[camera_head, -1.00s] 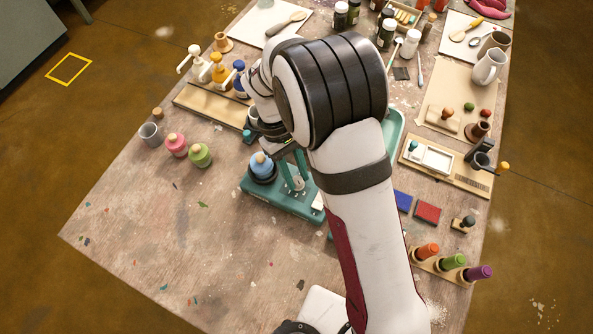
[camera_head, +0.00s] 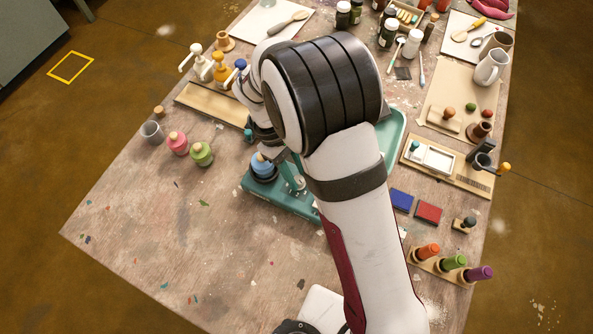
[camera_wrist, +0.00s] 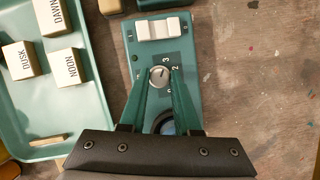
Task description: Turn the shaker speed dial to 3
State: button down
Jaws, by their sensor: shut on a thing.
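The teal shaker (camera_head: 300,206) stands mid-table, partly hidden by my arm in the head view. My gripper (camera_wrist: 160,75) is shut on the dial, one green finger on each side.
A blue-topped jar (camera_head: 262,166) sits on the shaker's left end. Pink (camera_head: 177,144) and green (camera_head: 201,154) jars stand to the left. A teal tray (camera_wrist: 87,119) holding labelled blocks lies beside the shaker. The table's front left is clear.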

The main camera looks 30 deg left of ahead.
jog(key=c, duration=0.6)
grip_release()
jog(key=v, duration=1.5)
jog(key=shift+a+r, duration=0.2)
jog(key=shift+r, duration=0.1)
jog(key=shift+w, duration=0.1)
